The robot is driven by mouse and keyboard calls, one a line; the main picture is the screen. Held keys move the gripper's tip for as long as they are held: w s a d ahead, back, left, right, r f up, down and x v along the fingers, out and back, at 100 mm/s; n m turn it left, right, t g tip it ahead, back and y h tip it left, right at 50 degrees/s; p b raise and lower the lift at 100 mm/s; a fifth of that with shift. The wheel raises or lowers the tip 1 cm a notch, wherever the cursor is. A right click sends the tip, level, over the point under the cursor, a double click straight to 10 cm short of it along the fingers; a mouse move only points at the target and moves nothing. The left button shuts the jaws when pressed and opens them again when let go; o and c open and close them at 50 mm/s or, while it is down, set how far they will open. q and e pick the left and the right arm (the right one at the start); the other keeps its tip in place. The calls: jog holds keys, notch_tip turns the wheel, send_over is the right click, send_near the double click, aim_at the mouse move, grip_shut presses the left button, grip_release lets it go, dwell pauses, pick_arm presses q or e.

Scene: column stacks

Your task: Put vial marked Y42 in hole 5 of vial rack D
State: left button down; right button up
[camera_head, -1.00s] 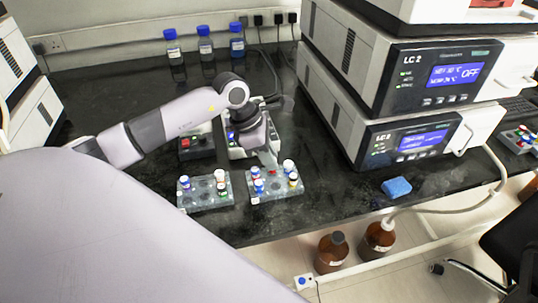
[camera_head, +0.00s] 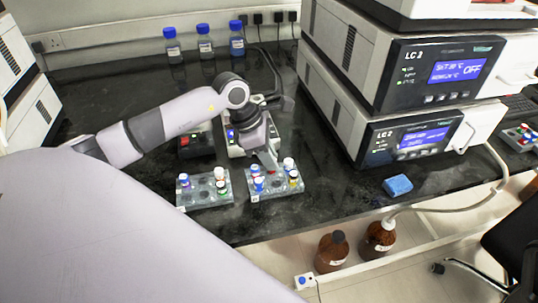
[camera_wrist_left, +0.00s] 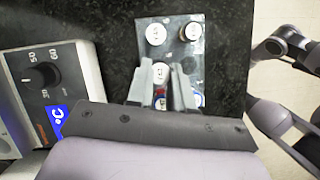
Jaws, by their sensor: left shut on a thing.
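My left gripper (camera_head: 268,164) points down over the right-hand vial rack (camera_head: 279,190). In the left wrist view its fingers (camera_wrist_left: 163,80) are shut on a white-topped vial (camera_wrist_left: 162,69), over the middle of that rack (camera_wrist_left: 171,51). I cannot tell how deep the vial sits, and its marking is too small to read. A white-capped vial (camera_head: 288,162) and a dark-topped vial (camera_head: 293,174) stand at the rack's right end. Two blue-banded vials (camera_head: 258,184) stand at its left end. Rack letters and hole numbers are unreadable. My right gripper is not in view.
A second rack (camera_head: 205,203) with several vials stands just left. Behind are a device with a dial (camera_wrist_left: 42,75) and a dark device with a red button (camera_head: 192,143). Stacked LC units (camera_head: 410,140) and a blue sponge (camera_head: 398,185) are to the right.

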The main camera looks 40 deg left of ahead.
pick_arm(q)
jog(key=shift+f, duration=0.2)
jog(key=shift+f+b, duration=0.4)
jog(key=shift+b, duration=0.15)
jog(key=c, duration=0.6)
grip_release()
jog(key=shift+r+p, duration=1.85)
jog(key=shift+r, duration=1.2)
